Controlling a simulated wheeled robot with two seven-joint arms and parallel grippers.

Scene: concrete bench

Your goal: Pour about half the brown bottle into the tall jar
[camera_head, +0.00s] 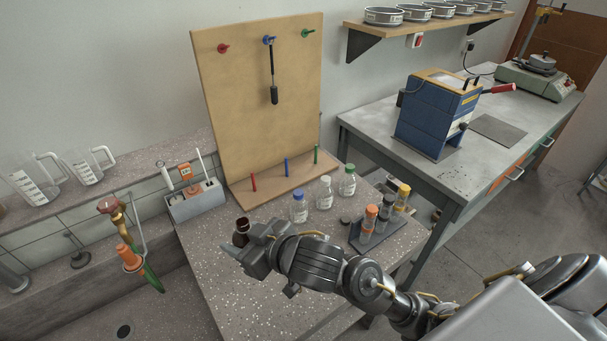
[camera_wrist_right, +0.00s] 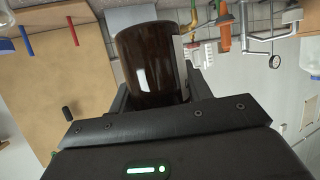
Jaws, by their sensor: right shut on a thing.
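The brown bottle (camera_head: 241,230) is at the left part of the speckled bench top, at the tip of my right gripper (camera_head: 250,254). In the right wrist view the dark brown glass bottle (camera_wrist_right: 150,65) with a pale label edge sits between the two fingers, which are shut on it. It looks about upright in the head view; whether it touches the bench I cannot tell. Its lower part is hidden by the gripper. I cannot make out a tall jar for certain. My left gripper is not in view.
Blue-capped (camera_head: 299,208), white-capped (camera_head: 325,193) and green-capped (camera_head: 347,181) bottles stand behind my right arm. A dark rack (camera_head: 367,243) holds orange- and yellow-capped vials. A pegboard (camera_head: 240,120) stands behind. A sink with a tap (camera_head: 112,207) is at left. The bench front-left is clear.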

